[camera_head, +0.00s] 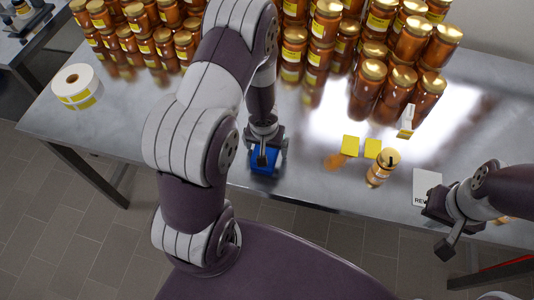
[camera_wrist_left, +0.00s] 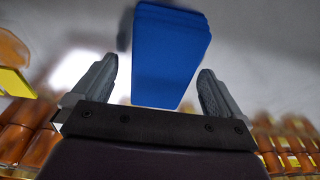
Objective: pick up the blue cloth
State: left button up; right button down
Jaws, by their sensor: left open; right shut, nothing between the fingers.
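The blue cloth (camera_head: 264,161) lies on the metal table near its front edge in the head view, partly hidden by my left gripper (camera_head: 264,146). In the left wrist view the cloth (camera_wrist_left: 168,55) is a folded blue block between the two spread fingers of my left gripper (camera_wrist_left: 158,88). The fingers stand apart on either side of it, with gaps showing. My right gripper (camera_head: 441,232) is at the right, over the table's front edge by a white card. It is shut and holds nothing.
Many amber jars (camera_head: 322,35) stand in rows along the back of the table (camera_head: 215,150). A label roll (camera_head: 77,85) sits at the left. Yellow cards (camera_head: 351,146), a single jar (camera_head: 382,168) and a white card (camera_head: 425,186) lie right of the cloth. Bare table surrounds the cloth.

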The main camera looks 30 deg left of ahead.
pick_arm(q)
jog(key=shift+f, duration=0.4)
jog(key=shift+a, duration=0.1)
jog(key=c, duration=1)
jog(key=shift+r, duration=0.15)
jog(key=r+p, duration=0.2)
jog(key=r, duration=0.1)
jog(key=r+p, duration=0.1)
jog(key=r, duration=0.1)
jog(key=shift+w+d+p, duration=0.2)
jog(key=shift+d+p, duration=0.1)
jog(key=shift+d, duration=0.1)
jog(key=w+d+r+p, duration=0.1)
jog(key=d+r+p, duration=0.1)
jog(key=d, duration=0.1)
jog(key=w+d+r+p, duration=0.2)
jog(key=d, duration=0.1)
jog(key=w+d+r+p, duration=0.1)
jog(key=d+p, duration=0.1)
jog(key=d, duration=0.2)
jog(key=shift+w+r, duration=0.15)
jog(key=shift+r, duration=0.25)
